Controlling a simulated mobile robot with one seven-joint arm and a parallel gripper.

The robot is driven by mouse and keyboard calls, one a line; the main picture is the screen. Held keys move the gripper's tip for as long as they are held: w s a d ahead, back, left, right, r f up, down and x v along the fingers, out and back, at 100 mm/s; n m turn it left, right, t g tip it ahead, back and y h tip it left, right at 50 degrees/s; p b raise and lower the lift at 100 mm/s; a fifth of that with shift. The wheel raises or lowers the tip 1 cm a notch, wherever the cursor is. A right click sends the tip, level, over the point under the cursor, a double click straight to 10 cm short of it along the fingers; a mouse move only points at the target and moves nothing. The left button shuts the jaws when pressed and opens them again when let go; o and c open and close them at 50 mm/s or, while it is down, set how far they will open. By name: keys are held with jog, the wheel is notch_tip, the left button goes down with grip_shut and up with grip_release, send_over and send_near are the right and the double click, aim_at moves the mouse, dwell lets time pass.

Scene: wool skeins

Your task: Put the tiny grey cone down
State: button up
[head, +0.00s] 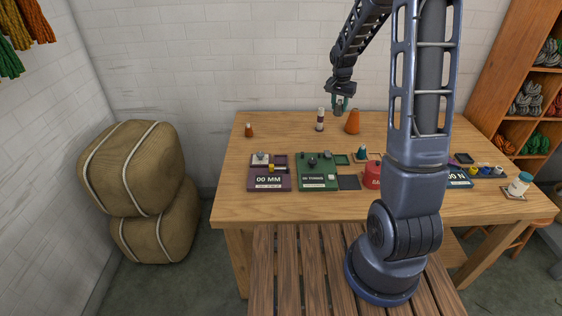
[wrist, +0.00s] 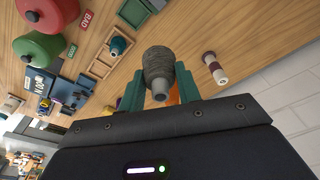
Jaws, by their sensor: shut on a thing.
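My gripper (head: 340,102) is above the back part of the wooden table in the head view. In the wrist view my gripper (wrist: 158,88) has its two teal fingers closed on the sides of the tiny grey cone (wrist: 158,66). The cone looks wound with grey yarn, with a smooth pale end towards the wrist camera. It is off the table. In the head view the cone is too small and dark to tell from the fingers.
An orange cone (head: 352,123) and a dark-and-white spool (head: 320,120) stand close below my gripper. A small orange-brown cone (head: 249,130) stands at the back left. A purple tray (head: 270,184) and a green tray (head: 318,183) lie at the front. The table (head: 282,135) is bare between the spool and the small cone.

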jog(key=s+a+n+y, duration=0.1)
jog(key=s+a+n, duration=0.2)
jog(key=a, duration=0.9)
jog(key=s+a+n, duration=0.2)
jog(key=a+n, duration=0.2)
jog(key=a, duration=0.8)
notch_tip(320, 180, down, 20)
jog(key=shift+r, duration=0.1)
jog(key=o, duration=1)
jog(key=shift+c, duration=0.2)
notch_tip(320, 180, up, 12)
jog(key=s, duration=0.1)
jog(key=shift+s, duration=0.35)
